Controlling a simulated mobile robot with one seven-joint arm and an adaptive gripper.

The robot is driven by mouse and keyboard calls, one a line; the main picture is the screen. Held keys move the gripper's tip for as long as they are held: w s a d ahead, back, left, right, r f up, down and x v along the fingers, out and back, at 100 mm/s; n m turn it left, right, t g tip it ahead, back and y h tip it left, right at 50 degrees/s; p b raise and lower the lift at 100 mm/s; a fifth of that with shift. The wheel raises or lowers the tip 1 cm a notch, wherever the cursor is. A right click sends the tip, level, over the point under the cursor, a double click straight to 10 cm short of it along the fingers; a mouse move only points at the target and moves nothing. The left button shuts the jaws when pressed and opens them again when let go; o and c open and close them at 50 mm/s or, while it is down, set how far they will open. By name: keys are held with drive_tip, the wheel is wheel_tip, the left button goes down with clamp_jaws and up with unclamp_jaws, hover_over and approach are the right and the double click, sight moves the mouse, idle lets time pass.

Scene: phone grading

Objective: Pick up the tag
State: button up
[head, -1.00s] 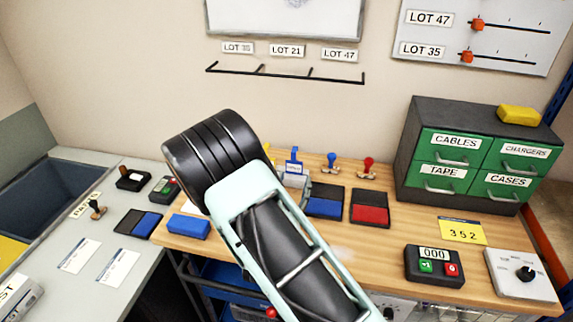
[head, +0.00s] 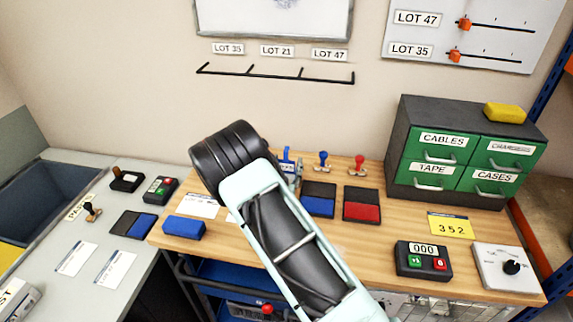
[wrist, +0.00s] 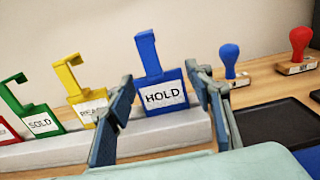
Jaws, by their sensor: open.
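Several hook-topped tags stand in a pale grey rack (wrist: 60,149) in the wrist view. They are a blue HOLD tag (wrist: 151,60), a yellow tag (wrist: 70,80), a green SOLD tag (wrist: 36,118) and a red one partly cut off at the left edge. My gripper (wrist: 162,85) is open, its two fingers on either side of the blue HOLD tag as seen from the wrist. I cannot tell whether they touch it. In the head view my arm hides most of the rack; the blue tag (head: 287,158) shows just past the arm.
A blue-handled stamp (wrist: 229,62) and a red-handled stamp (wrist: 299,48) stand right of the tags. Blue (head: 318,206) and red (head: 361,212) ink pads lie nearby. A drawer cabinet (head: 397,150) stands at the back right. An empty hook rail (head: 275,74) is on the wall.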

drive_tip(key=shift+w, duration=0.2)
drive_tip(key=c, duration=0.7)
drive_tip(key=shift+o, duration=0.2)
drive_tip(key=shift+r, duration=0.1)
